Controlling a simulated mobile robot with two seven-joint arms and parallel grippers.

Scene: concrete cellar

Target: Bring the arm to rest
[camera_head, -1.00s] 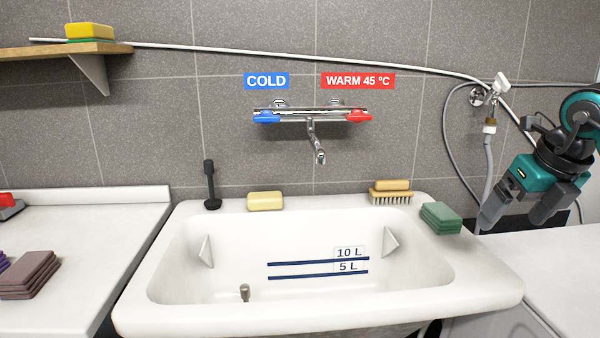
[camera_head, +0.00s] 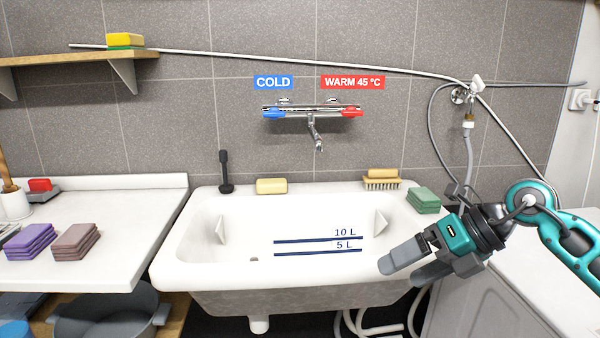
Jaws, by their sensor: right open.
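My right gripper (camera_head: 408,268) is in the head camera view, at the right front corner of the white sink (camera_head: 170,258). Its two grey fingers are spread apart and point left, with nothing between them. They cover part of the sink's front right rim in the picture; whether they touch it I cannot tell. The teal and black right arm (camera_head: 560,232) comes in from the right edge. My left gripper is not in view.
A tap (camera_head: 315,125) with blue and red handles is above the sink. A brush (camera_head: 381,183), soap (camera_head: 271,186) and green cloths (camera_head: 423,199) lie on its back rim. A white counter (camera_head: 120,220) with folded cloths stands left, a white-topped unit (camera_head: 540,270) right.

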